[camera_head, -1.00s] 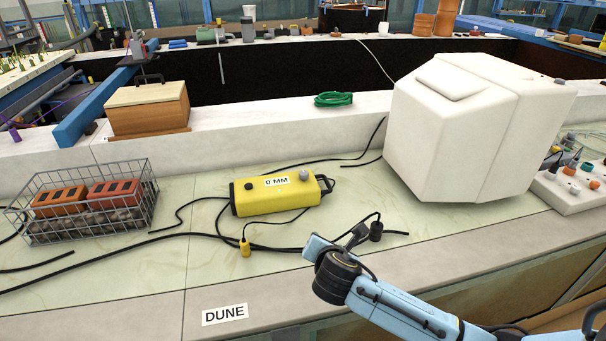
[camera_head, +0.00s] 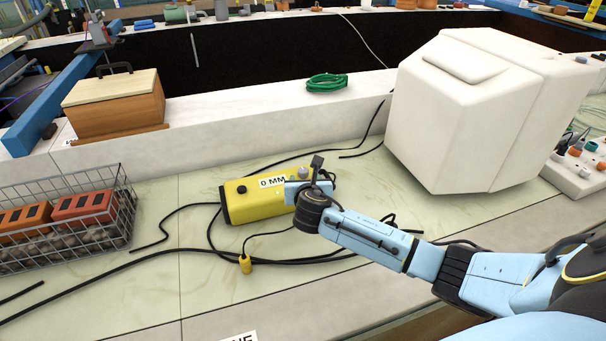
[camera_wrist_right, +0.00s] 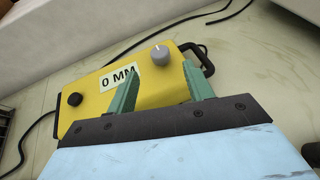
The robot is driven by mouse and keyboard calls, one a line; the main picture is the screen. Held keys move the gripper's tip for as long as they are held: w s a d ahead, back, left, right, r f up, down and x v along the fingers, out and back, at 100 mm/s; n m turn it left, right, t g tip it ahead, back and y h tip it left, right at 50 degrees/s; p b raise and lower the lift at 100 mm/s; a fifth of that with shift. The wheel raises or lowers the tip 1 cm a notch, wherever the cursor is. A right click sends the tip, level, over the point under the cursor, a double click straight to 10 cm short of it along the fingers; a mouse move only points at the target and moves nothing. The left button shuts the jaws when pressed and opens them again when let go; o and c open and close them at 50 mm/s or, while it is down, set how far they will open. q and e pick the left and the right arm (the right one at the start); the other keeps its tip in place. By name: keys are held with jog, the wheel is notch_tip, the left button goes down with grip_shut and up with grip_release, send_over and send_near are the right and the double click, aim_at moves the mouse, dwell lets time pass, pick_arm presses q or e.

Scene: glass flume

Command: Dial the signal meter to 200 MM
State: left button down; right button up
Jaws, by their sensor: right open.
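The signal meter (camera_head: 240,201) is a yellow box lying on the pale bench top. Its white label (camera_head: 272,181) reads 0 MM. A grey knob (camera_head: 304,173) stands at its right end and a black knob (camera_head: 241,189) at its left. In the right wrist view the grey knob (camera_wrist_right: 160,55) shows just beyond and between the fingertips, with a light mark at its top. My right gripper (camera_wrist_right: 158,76) is open over the meter, its two green fingers apart and apparently not touching the knob. In the head view my wrist covers the meter's right end. My left gripper is out of view.
A wire basket (camera_head: 128,210) with orange blocks stands at the left. A large white box (camera_head: 455,120) stands to the right of the meter. Black cables (camera_head: 150,255) and a yellow plug (camera_head: 246,265) lie in front. A wooden box (camera_head: 115,105) and green coil (camera_head: 326,82) sit behind.

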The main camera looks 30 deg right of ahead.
aim_at(303, 171)
jog(key=b+x, duration=0.1)
jog(key=x, duration=0.5)
jog(key=shift+a+f+b, duration=0.1)
jog(key=shift+b, duration=0.3)
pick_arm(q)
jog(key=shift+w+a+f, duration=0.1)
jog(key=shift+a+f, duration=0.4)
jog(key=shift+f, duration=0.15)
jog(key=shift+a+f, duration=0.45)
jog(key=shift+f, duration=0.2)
pick_arm(e)
jog(key=shift+x, duration=0.85)
jog(key=shift+c, duration=0.3)
jog(key=c, duration=0.9)
